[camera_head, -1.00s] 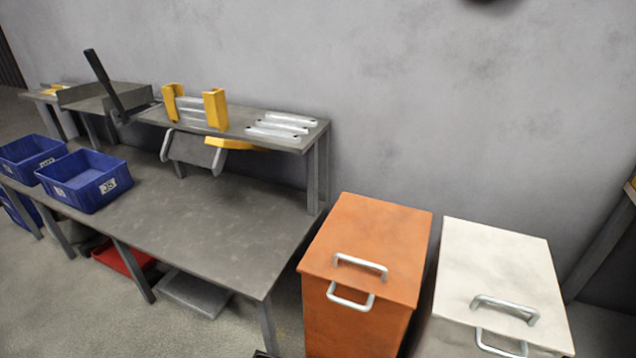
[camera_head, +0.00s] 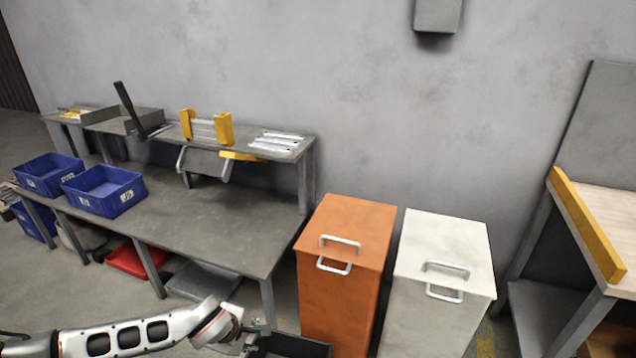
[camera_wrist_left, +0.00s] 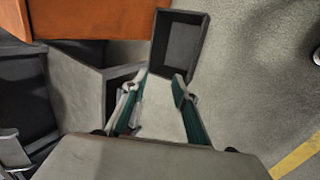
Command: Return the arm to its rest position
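My left arm comes in low from the left in the head view. Its gripper (camera_head: 252,342) is at the bottom edge, just left of a dark open box (camera_head: 292,346). In the left wrist view, the two green-padded fingers (camera_wrist_left: 158,98) stand apart. A pale grey surface shows between them; I cannot tell what it belongs to, and I see no clear grip on it. A dark open box also shows just beyond the fingertips in that view (camera_wrist_left: 178,45). My right gripper is not in view.
A grey workbench (camera_head: 215,225) holds blue bins (camera_head: 105,190) and a raised shelf with yellow fixtures and metal brackets (camera_head: 277,142). An orange cabinet (camera_head: 345,285) and a white cabinet (camera_head: 435,300) stand right of it. A table with a yellow edge (camera_head: 588,225) is far right.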

